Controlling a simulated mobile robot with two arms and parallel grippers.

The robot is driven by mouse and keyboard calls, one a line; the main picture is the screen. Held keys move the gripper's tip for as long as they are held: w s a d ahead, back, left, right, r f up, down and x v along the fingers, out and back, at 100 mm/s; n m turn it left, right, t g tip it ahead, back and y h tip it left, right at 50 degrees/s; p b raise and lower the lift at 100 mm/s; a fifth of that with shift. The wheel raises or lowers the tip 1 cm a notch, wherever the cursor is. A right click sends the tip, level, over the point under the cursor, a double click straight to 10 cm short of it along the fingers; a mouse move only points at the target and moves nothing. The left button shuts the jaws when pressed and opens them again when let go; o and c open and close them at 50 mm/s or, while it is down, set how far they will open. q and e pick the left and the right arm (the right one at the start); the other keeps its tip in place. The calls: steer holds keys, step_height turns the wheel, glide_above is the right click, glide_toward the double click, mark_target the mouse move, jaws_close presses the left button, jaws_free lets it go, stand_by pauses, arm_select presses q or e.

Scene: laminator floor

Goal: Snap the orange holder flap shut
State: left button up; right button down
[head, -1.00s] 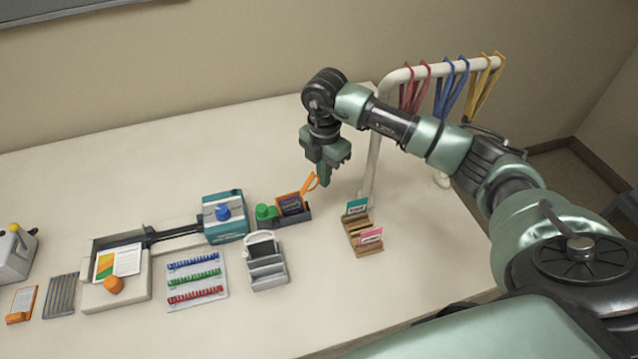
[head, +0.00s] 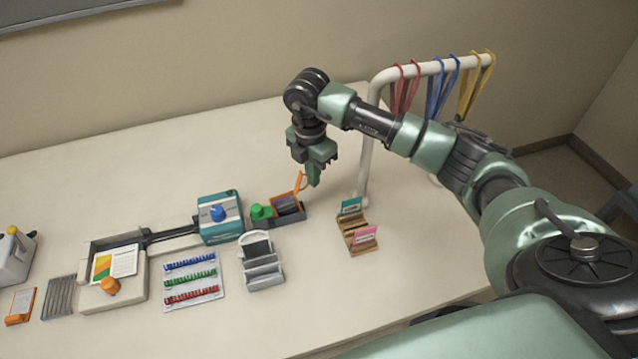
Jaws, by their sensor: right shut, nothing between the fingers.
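The orange holder (head: 276,198) sits in a dark tray toward the right-middle of the table, with a dark card or pouch inside it. Its orange flap (head: 301,181) stands up from the holder's right side, not flat over it. My right gripper (head: 314,180) points down just right of the flap, with its shut fingertips very close to it. I cannot tell whether they touch. The fingers hold nothing. My left gripper is not in view.
A green knob (head: 261,212) stands left of the holder in the dark tray (head: 292,220). A teal laminator (head: 220,230) is further left. A wooden card rack (head: 358,240) stands to the right. A white rail (head: 372,130) with hanging lanyards rises behind it.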

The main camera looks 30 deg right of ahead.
mark_target(297, 190)
steer(key=shift+s+a+f+y, duration=0.15)
steer(key=shift+a+f, duration=0.1)
steer(key=shift+a, duration=0.7)
steer(key=shift+a+f+y, duration=0.15)
steer(key=shift+a+f, duration=0.05)
steer(key=shift+a, duration=0.95)
steer(key=shift+w+r+p, duration=0.15)
steer(key=shift+r+p, duration=0.3)
steer(key=shift+r, duration=0.1)
steer(key=shift+w+r+p, duration=0.15)
steer(key=shift+r+p, duration=0.25)
steer(key=shift+r, duration=0.1)
steer(key=r+p, duration=0.2)
steer(key=r, duration=0.1)
steer(key=r+p, duration=0.1)
steer(key=r, duration=0.1)
steer(key=shift+w+d, duration=0.25)
steer(key=shift+w, duration=0.15)
steer(key=shift+a, duration=0.15)
